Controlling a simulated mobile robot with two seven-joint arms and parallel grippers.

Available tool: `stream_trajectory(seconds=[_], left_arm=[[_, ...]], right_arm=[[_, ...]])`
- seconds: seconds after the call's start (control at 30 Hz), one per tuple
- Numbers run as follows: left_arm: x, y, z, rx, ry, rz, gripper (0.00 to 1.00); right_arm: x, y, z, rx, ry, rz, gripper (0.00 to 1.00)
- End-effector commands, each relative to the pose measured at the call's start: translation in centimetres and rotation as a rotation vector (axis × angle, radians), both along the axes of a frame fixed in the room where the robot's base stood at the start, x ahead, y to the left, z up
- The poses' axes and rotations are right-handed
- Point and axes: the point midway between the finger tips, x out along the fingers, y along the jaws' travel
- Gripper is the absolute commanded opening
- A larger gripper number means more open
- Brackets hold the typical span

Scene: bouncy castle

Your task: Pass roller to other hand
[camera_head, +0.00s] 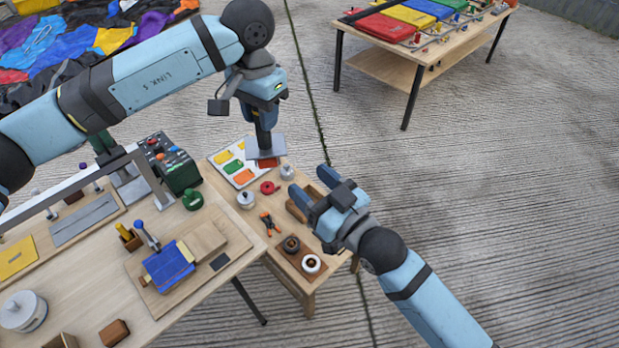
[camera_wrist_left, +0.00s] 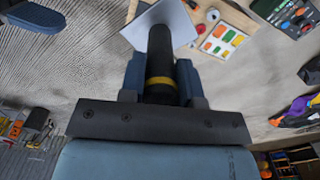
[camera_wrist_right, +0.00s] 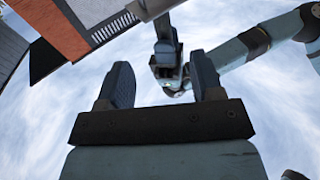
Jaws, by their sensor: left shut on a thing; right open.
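The roller has a dark handle with a yellow band and a flat pale grey plate at its end. In the head view the roller (camera_head: 265,146) hangs plate-down from my left gripper (camera_head: 263,104). In the left wrist view the handle of the roller (camera_wrist_left: 160,50) sits between both fingers of my left gripper (camera_wrist_left: 160,78), which is shut on it. My right gripper (camera_head: 310,184) is open and empty, lower and to the right of the roller, apart from it. In the right wrist view my right gripper (camera_wrist_right: 162,78) has its fingers wide apart; the left arm shows beyond.
A small side table (camera_head: 283,249) below holds colour cards (camera_head: 222,157), orange-handled pliers (camera_head: 270,223), a red tape roll (camera_head: 269,187) and small pots. A larger workbench (camera_head: 180,322) stands at left. Another table (camera_head: 389,69) stands at the back. Concrete floor on the right is clear.

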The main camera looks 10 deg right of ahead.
Motion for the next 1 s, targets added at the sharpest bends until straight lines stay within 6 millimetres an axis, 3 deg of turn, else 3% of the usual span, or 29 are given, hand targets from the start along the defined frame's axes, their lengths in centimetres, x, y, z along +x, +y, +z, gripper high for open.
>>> stream_trajectory(seconds=[0.27,0.7,1.0], left_arm=[[0.0,0.0,0.0,-0.001,-0.001,0.0,0.07],[0.0,0.0,0.0,-0.001,-0.001,0.0,0.07],[0.0,0.0,0.0,-0.001,-0.001,0.0,0.07]], right_arm=[[1.5,1.6,1.6,0.011,-0.028,0.02,0.6],[7.7,6.5,2.7,0.01,-0.027,0.019,0.6],[9.4,7.9,3.0,0.008,-0.025,0.019,0.6]])
